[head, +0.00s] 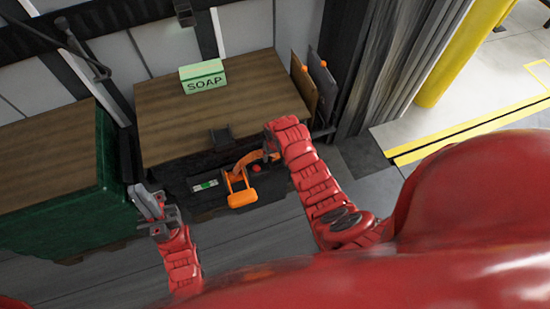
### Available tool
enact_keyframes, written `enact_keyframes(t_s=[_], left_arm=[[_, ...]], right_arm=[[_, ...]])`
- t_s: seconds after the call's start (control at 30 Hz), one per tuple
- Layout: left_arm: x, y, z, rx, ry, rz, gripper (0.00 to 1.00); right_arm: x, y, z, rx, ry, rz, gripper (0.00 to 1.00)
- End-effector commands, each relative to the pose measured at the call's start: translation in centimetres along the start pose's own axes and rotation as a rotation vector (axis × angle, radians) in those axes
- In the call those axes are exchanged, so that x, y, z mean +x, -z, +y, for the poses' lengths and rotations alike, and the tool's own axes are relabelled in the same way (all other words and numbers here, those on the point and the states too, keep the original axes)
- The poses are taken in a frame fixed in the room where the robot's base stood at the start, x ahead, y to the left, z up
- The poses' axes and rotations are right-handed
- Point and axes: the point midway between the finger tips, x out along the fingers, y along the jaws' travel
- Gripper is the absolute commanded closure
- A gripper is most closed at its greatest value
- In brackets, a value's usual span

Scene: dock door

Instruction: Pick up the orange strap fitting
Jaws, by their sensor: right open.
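The orange strap fitting (241,197) shows in the head view on the dark ledge in front of the wooden-topped bench. An orange strap-like part runs from it up to the right, to beside my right gripper. My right gripper (268,146) is open, at the upper right end of the orange part. The wrist partly hides its fingers, and I cannot tell whether they touch the orange part. My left gripper (150,203) is further left, in front of the green bin, apart from the fitting. Its fingers are too small to tell whether they are open.
A green soap box (203,76) stands on the bench top (165,118). A green bin (112,155) with a wooden top is at the left. Brown and grey boards (304,85) lean at the bench's right side. Floor is clear at the right, near the yellow post (445,62).

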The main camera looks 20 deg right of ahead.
Motion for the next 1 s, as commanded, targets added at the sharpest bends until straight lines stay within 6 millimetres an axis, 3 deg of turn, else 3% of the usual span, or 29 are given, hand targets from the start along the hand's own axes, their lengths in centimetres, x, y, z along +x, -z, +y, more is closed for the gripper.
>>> enact_keyframes(t_s=[0.07, 0.5, 1.0], left_arm=[[-0.01, 0.00, 0.00, 0.000, 0.000, 0.000, 1.00], [-0.01, 0.00, 0.00, 0.000, 0.000, 0.000, 1.00], [-0.17, -0.03, 0.01, 0.000, 0.000, 0.000, 1.00]], right_arm=[[-0.01, 0.00, 0.00, 0.000, 0.000, 0.000, 0.22], [-0.02, -0.03, 0.00, 0.000, 0.000, -0.001, 1.00], [-0.54, 0.12, 0.01, 0.000, 0.001, 0.001, 1.00]])
